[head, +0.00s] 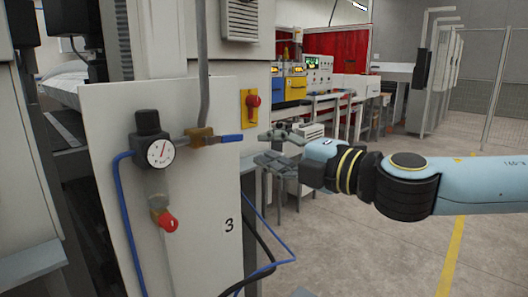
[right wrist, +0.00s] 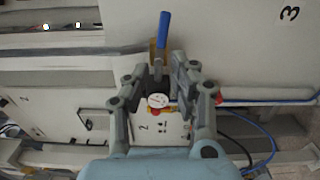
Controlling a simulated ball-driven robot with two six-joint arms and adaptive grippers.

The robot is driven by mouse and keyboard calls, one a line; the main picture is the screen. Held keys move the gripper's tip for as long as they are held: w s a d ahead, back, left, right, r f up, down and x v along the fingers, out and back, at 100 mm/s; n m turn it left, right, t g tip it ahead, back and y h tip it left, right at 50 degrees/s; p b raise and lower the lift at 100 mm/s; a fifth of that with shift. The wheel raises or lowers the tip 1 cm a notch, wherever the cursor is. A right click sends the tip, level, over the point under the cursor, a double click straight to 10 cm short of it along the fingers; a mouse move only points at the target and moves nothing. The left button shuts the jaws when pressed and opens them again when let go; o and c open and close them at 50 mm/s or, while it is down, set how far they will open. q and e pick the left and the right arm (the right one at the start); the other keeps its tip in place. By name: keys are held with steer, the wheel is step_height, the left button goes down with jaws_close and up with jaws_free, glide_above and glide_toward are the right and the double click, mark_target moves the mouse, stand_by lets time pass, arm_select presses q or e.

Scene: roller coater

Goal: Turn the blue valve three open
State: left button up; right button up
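The blue valve handle (head: 230,138) sticks out level to the right from its brass body (head: 199,138), on the pale panel marked 3 (head: 229,225). It also shows in the right wrist view (right wrist: 163,30), beyond the fingertips. My right gripper (head: 264,147) is to the right of the handle's free end, fingers spread one above the other, open and empty. In the head view a small gap shows between handle and fingers. In the right wrist view the fingers (right wrist: 160,68) are apart with nothing held. My left gripper is not in view.
A round gauge (head: 160,152) sits left of the valve, with a red knob (head: 166,220) below it. A grey pipe (head: 203,65) rises from the valve. A blue hose (head: 122,205) runs down the panel.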

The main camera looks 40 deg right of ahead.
steer(key=n, duration=0.3)
steer(key=shift+r+n, duration=0.25)
steer(key=shift+n, duration=0.05)
jaws_close()
steer(key=n+t+b, duration=0.2)
steer(key=n+b, duration=0.5)
steer(key=n, duration=0.1)
glide_toward(225, 139)
step_height(225, 139, down, 2)
steer(key=s+d, duration=0.1)
steer(key=d, duration=0.1)
step_height(225, 139, down, 7)
steer(key=n+b, duration=0.4)
steer(key=b, duration=0.5)
steer(key=w+r+p, duration=0.5)
steer(key=w+r, duration=0.1)
steer(key=w, duration=0.3)
steer(key=shift+w+a+t+p, duration=0.25)
steer(key=shift+w+t+p, duration=0.1)
steer(key=shift+t+p, duration=0.05)
steer(key=shift+r, duration=0.15)
